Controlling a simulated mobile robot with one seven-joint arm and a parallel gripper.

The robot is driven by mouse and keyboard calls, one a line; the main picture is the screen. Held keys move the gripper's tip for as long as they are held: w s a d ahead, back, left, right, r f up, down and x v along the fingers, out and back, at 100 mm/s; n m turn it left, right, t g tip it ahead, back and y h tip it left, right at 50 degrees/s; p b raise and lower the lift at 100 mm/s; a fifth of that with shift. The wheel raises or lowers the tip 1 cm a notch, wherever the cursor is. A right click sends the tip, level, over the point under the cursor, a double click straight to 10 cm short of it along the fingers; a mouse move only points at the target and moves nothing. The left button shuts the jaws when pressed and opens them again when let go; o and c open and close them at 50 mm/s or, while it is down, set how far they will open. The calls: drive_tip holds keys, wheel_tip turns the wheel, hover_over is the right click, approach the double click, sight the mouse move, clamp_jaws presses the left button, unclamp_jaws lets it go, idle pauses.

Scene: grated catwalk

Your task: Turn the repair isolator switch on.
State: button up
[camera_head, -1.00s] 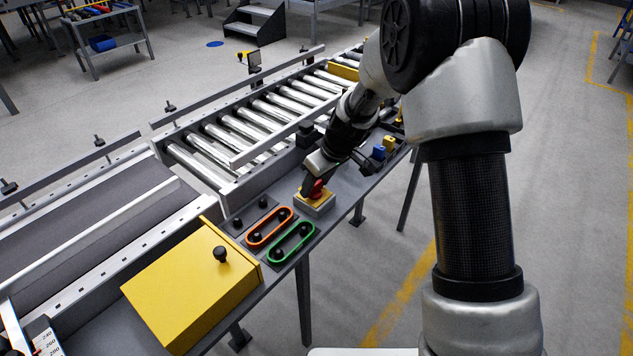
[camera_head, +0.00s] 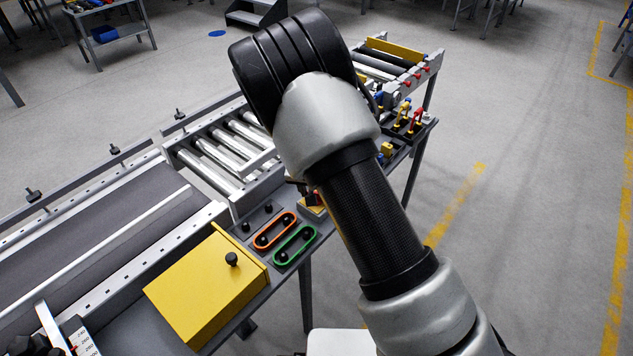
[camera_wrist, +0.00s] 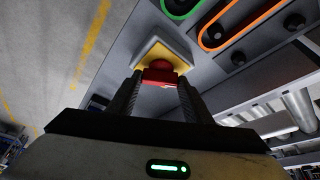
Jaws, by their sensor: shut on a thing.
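The repair isolator switch is a red knob (camera_wrist: 160,73) on a yellow plate (camera_wrist: 176,52) set on a grey box. In the wrist view my gripper (camera_wrist: 159,82) has one finger on each side of the red knob and is shut on it. In the head view my arm hides the gripper and most of the switch; only a bit of the yellow plate (camera_head: 314,212) shows beside the arm. I cannot tell the knob's exact setting.
An orange loop (camera_head: 275,230) and a green loop (camera_head: 295,245) around black knobs lie left of the switch. A yellow box (camera_head: 205,285) stands at the front left. Roller and belt conveyors (camera_head: 100,235) run behind. Red and yellow clamps (camera_head: 408,120) stand farther right.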

drive_tip(key=m+p, duration=0.1)
drive_tip(key=m+h+p, duration=0.1)
drive_tip(key=shift+a+r+m, duration=0.15)
drive_tip(key=shift+m, duration=0.15)
drive_tip(key=shift+a+m+g+h+p, duration=0.1)
drive_tip(key=shift+m+g+h+p, duration=0.45)
drive_tip(key=shift+m, duration=1.25)
drive_tip(key=shift+f, duration=0.2)
drive_tip(key=o, duration=1.1)
drive_tip(key=shift+c, duration=0.2)
drive_tip(key=p+v, duration=0.1)
drive_tip(key=v, duration=1.6)
drive_tip(key=shift+r, duration=0.15)
drive_tip(key=shift+a, duration=0.1)
